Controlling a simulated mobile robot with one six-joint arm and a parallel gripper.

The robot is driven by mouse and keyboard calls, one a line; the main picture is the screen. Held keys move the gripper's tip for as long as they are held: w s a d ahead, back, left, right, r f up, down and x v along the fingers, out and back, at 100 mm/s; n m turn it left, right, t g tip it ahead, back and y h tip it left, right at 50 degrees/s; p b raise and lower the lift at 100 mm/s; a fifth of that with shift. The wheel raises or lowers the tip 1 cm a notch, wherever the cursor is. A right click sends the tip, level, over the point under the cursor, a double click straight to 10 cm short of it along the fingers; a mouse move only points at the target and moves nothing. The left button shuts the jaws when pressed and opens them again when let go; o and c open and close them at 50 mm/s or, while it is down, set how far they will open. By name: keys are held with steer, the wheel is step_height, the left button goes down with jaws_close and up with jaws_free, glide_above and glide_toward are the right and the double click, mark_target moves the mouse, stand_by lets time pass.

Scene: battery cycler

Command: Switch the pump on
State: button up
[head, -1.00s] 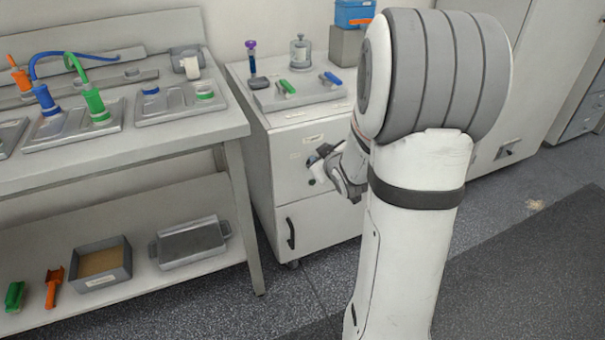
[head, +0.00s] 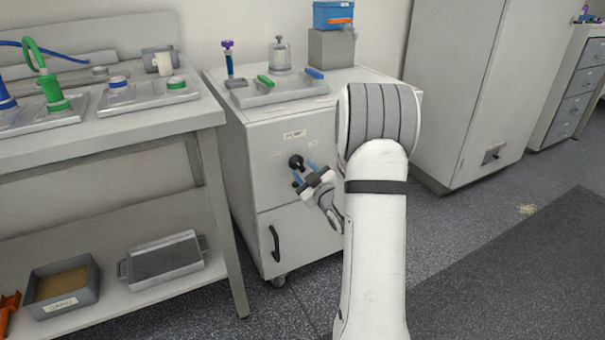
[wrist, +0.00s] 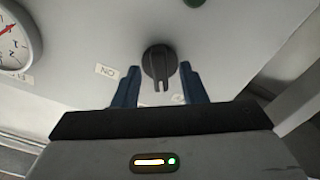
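The pump switch is a dark round knob (head: 296,161) on the front of the white cabinet (head: 262,175), under a label that seems to read PUMP (head: 294,134). In the wrist view the knob (wrist: 157,62) has a raised grip bar pointing toward my gripper. My gripper (head: 301,173) is in front of the knob with its blue fingers apart. In the wrist view the open gripper (wrist: 158,78) has one finger on each side of the knob's lower part, with gaps showing. A small label (wrist: 106,71) beside the knob seems to read ON upside down; another is partly hidden behind a finger.
A dial gauge (wrist: 15,42) with a red needle shows at the wrist view's left edge. A workbench (head: 100,138) stands to the left. Floor is clear at right.

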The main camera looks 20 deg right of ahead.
steer(key=shift+w, duration=0.75)
jaws_close()
steer(key=shift+a, duration=0.2)
steer(key=shift+d, duration=0.1)
